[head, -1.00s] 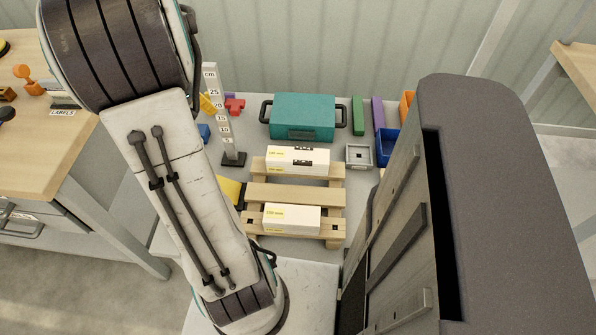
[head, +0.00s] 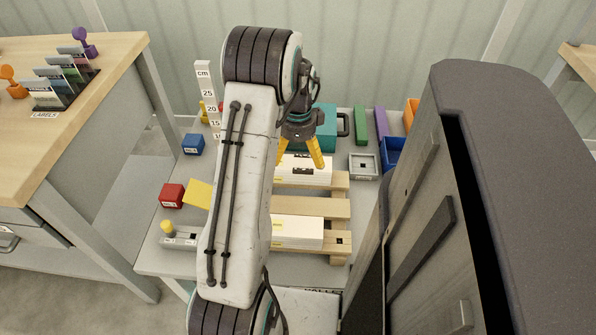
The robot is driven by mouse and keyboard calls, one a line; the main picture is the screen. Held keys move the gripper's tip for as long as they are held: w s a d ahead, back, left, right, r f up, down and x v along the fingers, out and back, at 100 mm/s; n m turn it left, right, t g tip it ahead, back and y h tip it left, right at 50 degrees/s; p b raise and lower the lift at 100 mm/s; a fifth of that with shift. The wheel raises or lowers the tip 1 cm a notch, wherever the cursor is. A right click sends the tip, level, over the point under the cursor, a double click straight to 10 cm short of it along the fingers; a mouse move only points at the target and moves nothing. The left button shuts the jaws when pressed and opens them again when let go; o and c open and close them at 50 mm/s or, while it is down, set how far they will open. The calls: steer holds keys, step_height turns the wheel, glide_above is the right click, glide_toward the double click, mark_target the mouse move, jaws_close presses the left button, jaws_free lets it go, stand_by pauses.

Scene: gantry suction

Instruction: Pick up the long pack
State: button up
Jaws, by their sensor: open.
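Two white packs lie on a wooden pallet. The back pack (head: 306,174) has dark marks on its top and looks like the longer one. The front pack (head: 298,231) lies nearer me, its left end hidden by my arm. My gripper (head: 300,163) points down with yellow fingers spread, over the back pack's far side. The fingers are open with nothing seen between them. I cannot tell how high the tips are above the pack.
The pallet (head: 312,207) stands on a grey table. A teal case (head: 327,128) is behind it. A grey square holder (head: 363,166) and blue bin (head: 394,152) are right. A height gauge (head: 206,92), a blue block (head: 193,144) and a red block (head: 172,195) are left.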

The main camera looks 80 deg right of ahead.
mark_target(298, 166)
steer(key=shift+a+f+b, duration=0.15)
steer(key=shift+f+b, duration=0.6)
steer(key=shift+f, duration=1.85)
steer(key=shift+c, duration=0.3)
steer(key=c, duration=1.1)
